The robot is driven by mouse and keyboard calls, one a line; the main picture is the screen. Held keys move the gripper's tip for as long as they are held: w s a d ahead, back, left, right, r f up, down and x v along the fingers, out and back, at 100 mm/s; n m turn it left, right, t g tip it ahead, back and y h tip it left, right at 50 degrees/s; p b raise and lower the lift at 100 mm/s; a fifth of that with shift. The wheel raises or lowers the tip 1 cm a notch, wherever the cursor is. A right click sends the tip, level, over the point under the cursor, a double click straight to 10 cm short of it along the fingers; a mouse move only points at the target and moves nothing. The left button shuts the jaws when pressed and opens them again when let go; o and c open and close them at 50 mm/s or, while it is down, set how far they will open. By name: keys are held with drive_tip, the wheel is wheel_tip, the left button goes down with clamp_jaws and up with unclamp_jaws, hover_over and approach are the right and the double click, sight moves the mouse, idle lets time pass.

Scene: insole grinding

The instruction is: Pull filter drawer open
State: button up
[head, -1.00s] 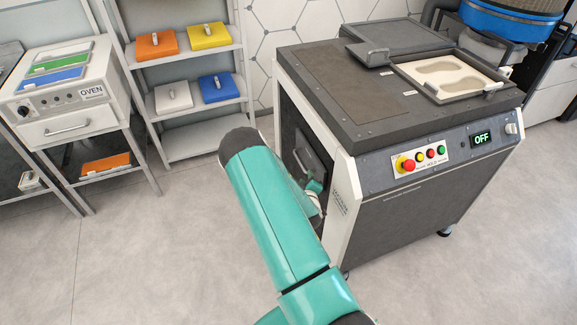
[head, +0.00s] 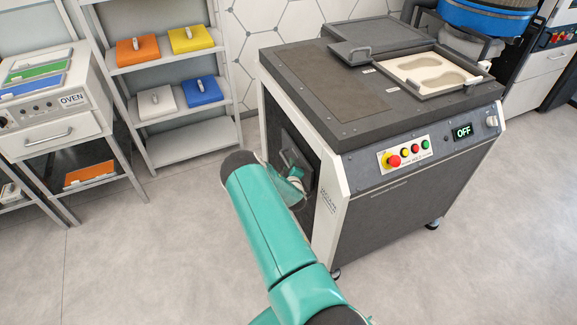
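The dark grey grinding machine (head: 370,195) stands at right, its display reading OFF. A dark panel with a grey handle, which looks like the filter drawer (head: 304,163), shows in the opening on its left side. Whether it sits flush or out is hard to tell. My teal arm reaches from the bottom up to that side. My gripper (head: 294,176) is at the handle, small and partly hidden by the arm. The frame does not show whether its fingers are open or closed, or touching the handle.
A shelf (head: 190,145) with orange, yellow, white and blue boxes stands at back left. An oven (head: 48,112) stands at far left. Insole shapes lie in a tray (head: 412,88) on the machine. The floor (head: 150,250) left of the machine is clear.

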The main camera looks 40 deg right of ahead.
drive_tip(key=shift+x, duration=0.9)
clamp_jaws()
drive_tip(key=shift+a, duration=0.1)
drive_tip(key=w+a, duration=0.3)
drive_tip(key=a, duration=0.8)
drive_tip(key=w+a, duration=0.3)
drive_tip(key=a, duration=0.8)
drive_tip(key=shift+w+a, duration=0.2)
drive_tip(key=shift+w, duration=0.1)
unclamp_jaws()
